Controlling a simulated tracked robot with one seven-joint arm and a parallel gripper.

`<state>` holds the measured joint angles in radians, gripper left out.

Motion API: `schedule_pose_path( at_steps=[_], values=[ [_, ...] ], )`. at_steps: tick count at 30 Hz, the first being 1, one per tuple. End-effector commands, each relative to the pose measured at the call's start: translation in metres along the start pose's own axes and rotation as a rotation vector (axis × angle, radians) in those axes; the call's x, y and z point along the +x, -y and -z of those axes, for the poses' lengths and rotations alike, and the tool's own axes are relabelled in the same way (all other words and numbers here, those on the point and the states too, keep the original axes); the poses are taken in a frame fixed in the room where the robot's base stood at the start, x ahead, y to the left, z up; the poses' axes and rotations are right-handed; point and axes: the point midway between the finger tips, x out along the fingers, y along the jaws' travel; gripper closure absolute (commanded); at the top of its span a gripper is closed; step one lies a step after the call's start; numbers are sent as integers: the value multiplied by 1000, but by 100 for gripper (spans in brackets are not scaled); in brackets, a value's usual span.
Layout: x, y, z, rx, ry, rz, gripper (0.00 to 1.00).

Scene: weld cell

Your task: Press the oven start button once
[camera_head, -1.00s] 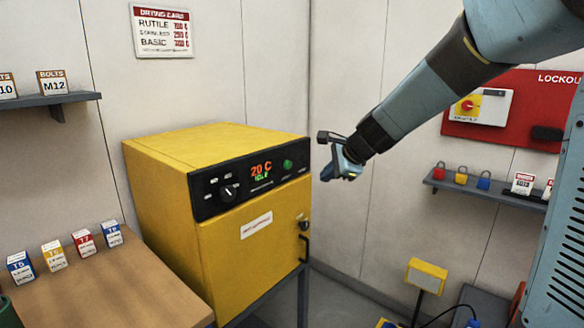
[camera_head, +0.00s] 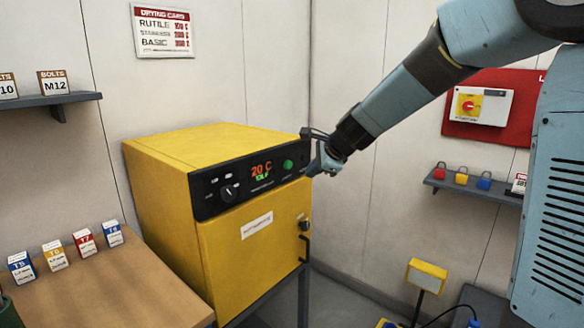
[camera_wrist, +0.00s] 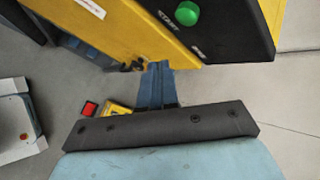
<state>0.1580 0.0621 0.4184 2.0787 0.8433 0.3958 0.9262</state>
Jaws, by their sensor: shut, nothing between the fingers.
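The yellow oven (camera_head: 165,190) stands on a dark stand left of centre in the head view. Its black control panel (camera_head: 210,196) carries a dial, a display reading 20 C and a round green button (camera_head: 288,164) near its right end. In the wrist view the green button (camera_wrist: 187,12) sits at the top, beside the label START. My gripper (camera_head: 313,170) is shut and empty, near the right end of the panel. In the wrist view its blue fingers (camera_wrist: 158,72) point towards the oven, below the button and apart from it.
A wooden bench (camera_head: 110,285) with several small boxes stands at left. A shelf (camera_head: 470,187) with padlocks and a red lockout board (camera_head: 505,128) are on the right wall. A yellow lamp (camera_head: 427,275) stands low at right. The oven door has a dark handle (camera_head: 305,249).

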Motion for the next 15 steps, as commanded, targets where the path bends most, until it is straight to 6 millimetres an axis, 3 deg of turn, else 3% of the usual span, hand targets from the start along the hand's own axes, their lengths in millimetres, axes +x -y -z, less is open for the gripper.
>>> schedule_pose_path(
  at_steps=[6,15],
  values=[
    [17,12,-13,-1,2,-1,100],
    [28,20,-20,-1,1,-1,100]
  ],
)
